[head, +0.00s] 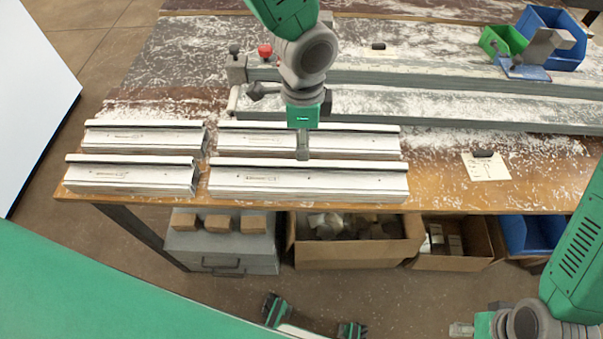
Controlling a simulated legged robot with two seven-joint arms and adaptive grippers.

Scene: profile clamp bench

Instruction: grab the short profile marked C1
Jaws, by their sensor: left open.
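Two shorter pale profiles lie on the left of the bench, one behind (143,137) and one in front (130,176). Two longer ones lie to their right, one behind (355,140) and one in front (345,182). Each has a small marking on its face, too small to read, so I cannot tell which is C1. My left gripper (302,148) points down, open, over the right-hand profiles; only one finger shows clearly, and I cannot tell whether it touches them. It is to the right of the short profiles. My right gripper (462,328) is at the lower right, away from the bench.
Long rails (450,106) with a red knob (265,51) cross the back. A blue bin (572,52) and a green bin (497,40) stand at the back right. A card (487,171) lies near the front edge. Cardboard boxes (345,253) stand below. A white panel (35,90) is left.

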